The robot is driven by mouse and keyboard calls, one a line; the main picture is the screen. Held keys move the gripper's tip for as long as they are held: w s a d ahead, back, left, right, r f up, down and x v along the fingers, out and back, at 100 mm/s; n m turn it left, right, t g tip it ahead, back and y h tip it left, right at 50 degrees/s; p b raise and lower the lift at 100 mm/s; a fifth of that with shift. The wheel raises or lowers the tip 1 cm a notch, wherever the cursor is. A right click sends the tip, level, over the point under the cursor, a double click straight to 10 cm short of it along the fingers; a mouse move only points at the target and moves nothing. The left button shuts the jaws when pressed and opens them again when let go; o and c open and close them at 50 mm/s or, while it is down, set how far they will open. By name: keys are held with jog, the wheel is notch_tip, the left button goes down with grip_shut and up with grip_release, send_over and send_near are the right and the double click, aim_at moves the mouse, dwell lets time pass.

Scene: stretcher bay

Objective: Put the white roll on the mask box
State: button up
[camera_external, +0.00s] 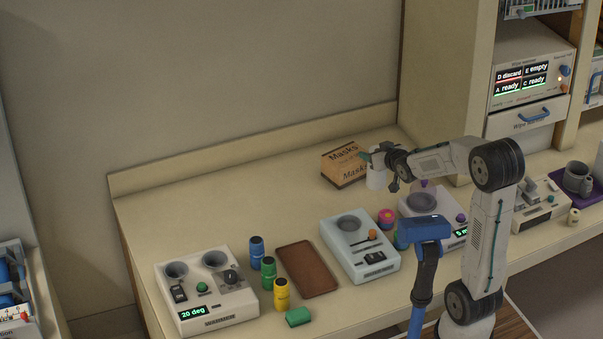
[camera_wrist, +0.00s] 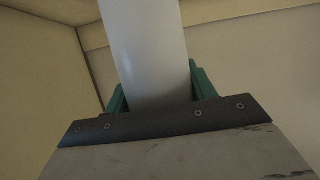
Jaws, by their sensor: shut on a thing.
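The mask box (camera_external: 344,165) is an orange and cream carton with "Masks" on it, standing at the back of the counter. My gripper (camera_external: 374,163) is just to the right of the box in the external view. It is shut on the white roll (camera_external: 376,180), which hangs upright beside the box's right side. In the wrist view the white roll (camera_wrist: 147,50) stands between the green fingers (camera_wrist: 155,92). Whether the roll touches the box or the counter I cannot tell. The mask box does not show in the wrist view.
On the counter (camera_external: 220,215) stand a device with two wells (camera_external: 205,290), blue, green and yellow canisters (camera_external: 268,273), a brown tray (camera_external: 306,269), and a device with one well (camera_external: 360,250). A green block (camera_external: 298,317) lies at the front. The counter's back left is clear.

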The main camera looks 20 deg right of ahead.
jog(key=d+h, duration=0.1)
jog(key=d, duration=0.4)
jog(key=w+a+r+y, duration=0.1)
jog(key=w+a+r, duration=0.2)
jog(key=w+a, duration=0.15)
jog(key=d+r+x, duration=0.1)
jog(key=x, duration=1.5)
jog(key=shift+w, duration=0.55)
jog(key=shift+f, duration=0.1)
jog(key=o, duration=1.1)
